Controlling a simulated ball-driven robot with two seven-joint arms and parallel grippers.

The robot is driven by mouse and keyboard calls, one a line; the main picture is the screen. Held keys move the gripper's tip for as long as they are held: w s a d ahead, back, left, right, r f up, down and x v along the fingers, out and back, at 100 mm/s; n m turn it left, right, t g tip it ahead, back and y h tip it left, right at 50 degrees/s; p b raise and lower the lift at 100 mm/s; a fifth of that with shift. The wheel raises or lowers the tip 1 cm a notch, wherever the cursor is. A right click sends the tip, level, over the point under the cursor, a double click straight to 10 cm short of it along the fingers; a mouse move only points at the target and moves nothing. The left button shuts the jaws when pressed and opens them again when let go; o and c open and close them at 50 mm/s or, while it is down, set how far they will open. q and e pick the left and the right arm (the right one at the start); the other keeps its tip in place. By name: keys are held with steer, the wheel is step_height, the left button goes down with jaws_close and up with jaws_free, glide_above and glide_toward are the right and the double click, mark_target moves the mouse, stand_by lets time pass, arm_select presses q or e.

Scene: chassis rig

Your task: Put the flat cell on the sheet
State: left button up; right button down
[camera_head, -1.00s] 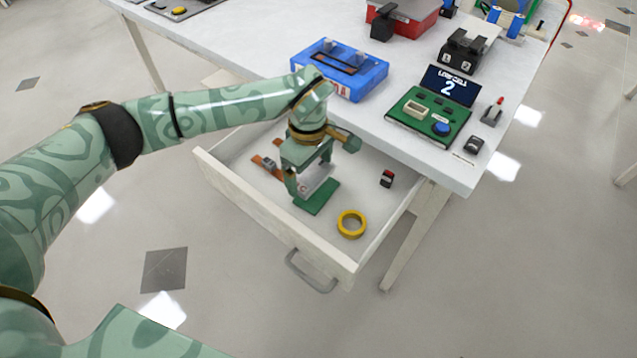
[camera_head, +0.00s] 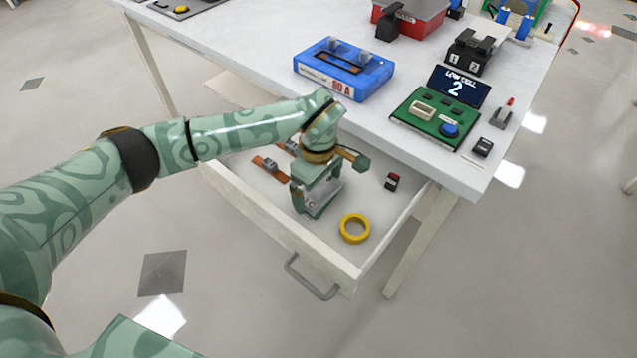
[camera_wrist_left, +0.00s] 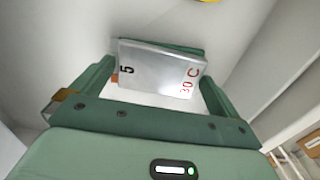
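The flat cell (camera_wrist_left: 150,70) is a silver slab marked "5" and "30 C". In the head view it shows between the fingers of my left gripper (camera_head: 316,196), inside the open drawer. In the left wrist view my two green fingers (camera_wrist_left: 158,82) stand at its opposite sides, shut on it. The green sheet (camera_wrist_left: 188,48) lies in the drawer under the cell; only a strip past the cell's far edge shows. The cell is over the sheet and low, but I cannot tell if they touch. My right gripper is not in view.
The drawer (camera_head: 262,212) also holds a yellow ring (camera_head: 354,229), a small red-and-black item (camera_head: 392,181) and an orange strip (camera_head: 268,167). The tabletop (camera_head: 270,45) overhangs its back, carrying a blue case (camera_head: 345,70) and a green panel (camera_head: 432,117) reading "LOW CELL 2".

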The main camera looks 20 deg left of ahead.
mark_target(318, 190)
arm_select(q)
step_height(318, 190, up, 12)
steer(key=p, duration=0.4)
steer(key=shift+p, duration=0.3)
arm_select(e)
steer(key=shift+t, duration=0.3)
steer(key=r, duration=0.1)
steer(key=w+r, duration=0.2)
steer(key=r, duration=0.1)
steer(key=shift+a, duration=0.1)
arm_select(q)
steer(key=shift+a+r, duration=0.1)
